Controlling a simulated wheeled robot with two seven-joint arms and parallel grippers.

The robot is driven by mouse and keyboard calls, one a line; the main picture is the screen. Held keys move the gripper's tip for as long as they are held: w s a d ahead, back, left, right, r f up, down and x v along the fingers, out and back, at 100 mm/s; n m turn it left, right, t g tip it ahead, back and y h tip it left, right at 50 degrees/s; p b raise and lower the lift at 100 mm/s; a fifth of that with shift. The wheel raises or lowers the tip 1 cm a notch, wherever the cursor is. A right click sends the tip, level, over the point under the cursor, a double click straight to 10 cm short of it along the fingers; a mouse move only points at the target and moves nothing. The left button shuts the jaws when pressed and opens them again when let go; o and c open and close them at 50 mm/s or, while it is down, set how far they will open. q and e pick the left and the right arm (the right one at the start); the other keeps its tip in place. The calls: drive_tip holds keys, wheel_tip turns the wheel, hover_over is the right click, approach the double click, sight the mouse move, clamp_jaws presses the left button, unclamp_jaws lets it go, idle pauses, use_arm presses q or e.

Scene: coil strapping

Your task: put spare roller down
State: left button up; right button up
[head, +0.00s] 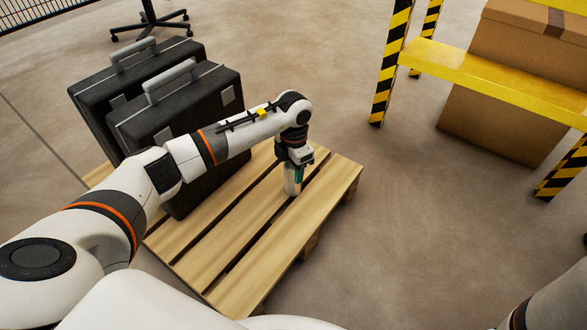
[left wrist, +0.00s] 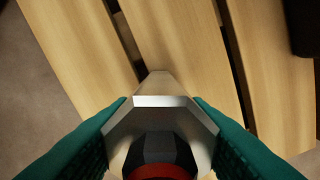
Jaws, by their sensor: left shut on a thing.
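The spare roller (left wrist: 160,102) is a grey metal piece with faceted sides and a black and red centre, low in the left wrist view. In the head view only a small pale part of the roller (head: 292,186) shows below my left gripper (head: 293,174). The gripper's green fingers are shut on it from both sides and point down at the wooden pallet (head: 225,262). The roller looks upright at a slat near the pallet's right part; I cannot tell whether it touches the wood. My right gripper is out of view.
Two black cases (head: 185,122) with grey handles stand on the pallet's left part, behind my left arm. A yellow shelf (head: 490,78) with striped posts stands at right, with a large cardboard box (head: 500,125). Front slats are bare.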

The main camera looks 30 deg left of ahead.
use_arm(q)
drive_tip(key=o, duration=1.3)
drive_tip(key=shift+o, duration=0.2)
